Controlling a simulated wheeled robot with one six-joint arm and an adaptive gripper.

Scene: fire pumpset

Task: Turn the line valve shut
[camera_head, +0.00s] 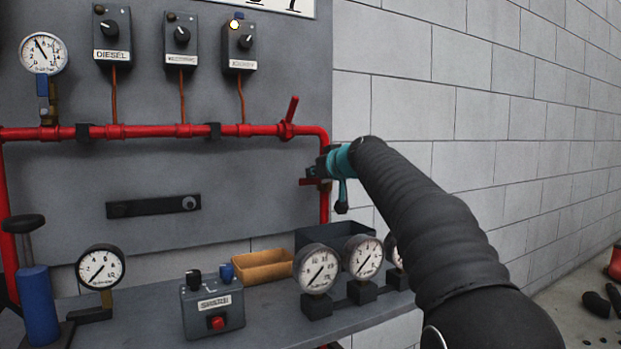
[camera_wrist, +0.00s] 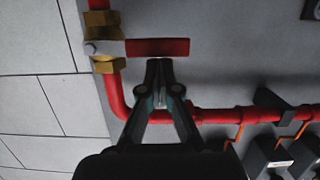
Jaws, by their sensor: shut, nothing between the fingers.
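The line valve (camera_wrist: 102,45) is a brass body on the vertical run of the red pipe, left in the wrist view. Its red lever (camera_wrist: 157,47) lies crosswise to that pipe. In the head view the lever's end (camera_head: 309,182) shows just left of the pipe, and my gripper and arm hide most of the valve. My gripper (camera_wrist: 158,66) is shut and empty, its fingertips at the lever's long edge. I cannot tell whether they touch it. In the head view my gripper (camera_head: 325,166) is in front of the pipe below its elbow.
Another red lever (camera_head: 289,117) stands tilted on the horizontal pipe (camera_head: 150,131). Switch boxes (camera_head: 181,40) and a gauge (camera_head: 43,54) are above that pipe. The bench (camera_head: 265,318) below holds gauges, a button box (camera_head: 213,305) and bins. A block wall (camera_head: 450,110) is on the right.

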